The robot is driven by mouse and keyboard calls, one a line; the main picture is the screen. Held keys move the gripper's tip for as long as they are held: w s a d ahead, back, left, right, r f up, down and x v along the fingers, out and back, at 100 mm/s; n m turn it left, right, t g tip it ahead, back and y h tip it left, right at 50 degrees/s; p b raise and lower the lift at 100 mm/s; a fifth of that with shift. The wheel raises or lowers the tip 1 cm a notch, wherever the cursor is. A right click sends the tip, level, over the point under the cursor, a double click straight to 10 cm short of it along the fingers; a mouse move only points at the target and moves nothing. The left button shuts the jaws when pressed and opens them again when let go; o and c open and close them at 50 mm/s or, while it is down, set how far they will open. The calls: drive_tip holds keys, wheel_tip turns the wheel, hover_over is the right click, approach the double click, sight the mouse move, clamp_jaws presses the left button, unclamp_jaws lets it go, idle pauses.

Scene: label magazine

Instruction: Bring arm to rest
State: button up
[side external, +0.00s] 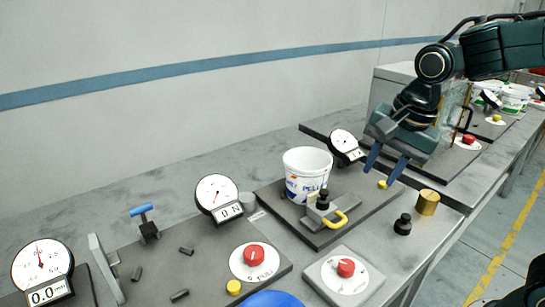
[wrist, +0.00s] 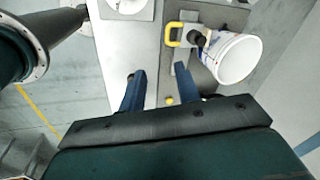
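My gripper (side external: 385,168) hangs above the right part of the dark plate in the side view. Its two blue fingers are apart with nothing between them, so it is open and empty. In the wrist view the fingers (wrist: 157,72) also stand apart, over the bench and the plate edge. A white bucket with print (side external: 307,178) stands upright on the dark plate, left of my gripper; it also shows in the wrist view (wrist: 231,58). A clamp with a yellow handle (side external: 335,219) sits in front of the bucket.
A brass cylinder (side external: 428,202) and a black weight (side external: 402,224) stand on the bench near the plate. A dial gauge (side external: 345,145) stands behind. Red knobs (side external: 346,267), a yellow button (side external: 383,184) and more gauges lie around. A grey cabinet (side external: 395,82) stands behind my arm.

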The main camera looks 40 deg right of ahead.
drive_tip(key=s+d+r+n+t, duration=0.1)
drive_tip(key=s+d+n+t, duration=0.1)
drive_tip(key=s+n, duration=1.1)
drive_tip(key=shift+d+r+n+t, duration=0.25)
drive_tip(key=shift+d+n, duration=0.2)
drive_tip(key=shift+n, duration=0.25)
drive_tip(key=shift+w, duration=0.1)
idle(0.8)
drive_tip(key=w+a+f+n+g, duration=0.1)
drive_tip(key=w+a+n, duration=0.1)
drive_tip(key=w+n, duration=0.6)
drive_tip(key=w+a+f+n+g, duration=0.2)
drive_tip(key=w+n, duration=0.6)
drive_tip(key=n, duration=0.2)
drive_tip(key=shift+f, duration=0.2)
drive_tip(key=shift+f, duration=0.1)
